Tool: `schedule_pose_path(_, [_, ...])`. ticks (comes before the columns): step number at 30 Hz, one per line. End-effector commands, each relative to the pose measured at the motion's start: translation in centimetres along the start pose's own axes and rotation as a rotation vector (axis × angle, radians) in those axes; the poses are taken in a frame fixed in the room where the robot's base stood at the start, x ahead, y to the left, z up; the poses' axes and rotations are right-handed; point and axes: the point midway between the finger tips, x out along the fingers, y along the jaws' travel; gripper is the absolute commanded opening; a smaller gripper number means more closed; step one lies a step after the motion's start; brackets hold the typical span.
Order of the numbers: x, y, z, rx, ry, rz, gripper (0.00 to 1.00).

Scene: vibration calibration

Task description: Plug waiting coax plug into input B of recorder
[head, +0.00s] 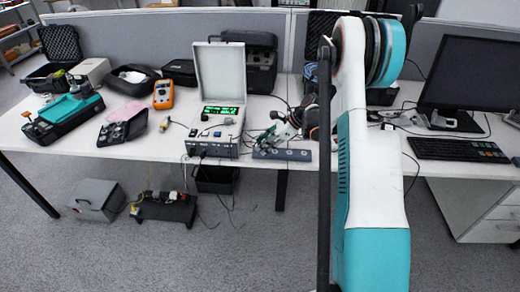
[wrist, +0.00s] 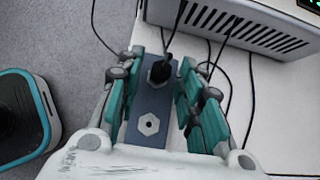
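The recorder (head: 212,147) is a pale box with its lid up and a green display, on the desk left of my arm. Part of its slotted grey casing (wrist: 255,25) shows at the top right of the wrist view. A black coax plug (wrist: 160,70) with a cable sits in a blue-grey holder block (wrist: 150,100); the block (head: 283,155) lies at the desk's front edge. My gripper (wrist: 161,62) is open above the block, its teal fingers on either side of the plug with gaps visible. In the head view my gripper (head: 288,122) is small. Input B cannot be made out.
Black cables run over the desk between block and recorder. An orange meter (head: 163,95), a black open case (head: 122,126) and a teal device (head: 68,108) stand left. A monitor (head: 470,72) and keyboard (head: 457,149) are right. A dark bin (head: 215,180) is below the desk.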

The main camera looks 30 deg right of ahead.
Motion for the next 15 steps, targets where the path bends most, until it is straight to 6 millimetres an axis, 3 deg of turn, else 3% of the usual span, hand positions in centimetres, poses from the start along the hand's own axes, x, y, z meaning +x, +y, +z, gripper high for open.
schedule_pose_path(6, [-0.01, -0.01, 0.0, 0.0, 0.0, 0.0, 0.32])
schedule_pose_path(10, [0.0, -0.01, 0.0, 0.0, 0.0, 0.0, 0.03])
schedule_pose_path(15, [0.0, 0.0, 0.0, 0.0, 0.0, 0.0, 0.0])
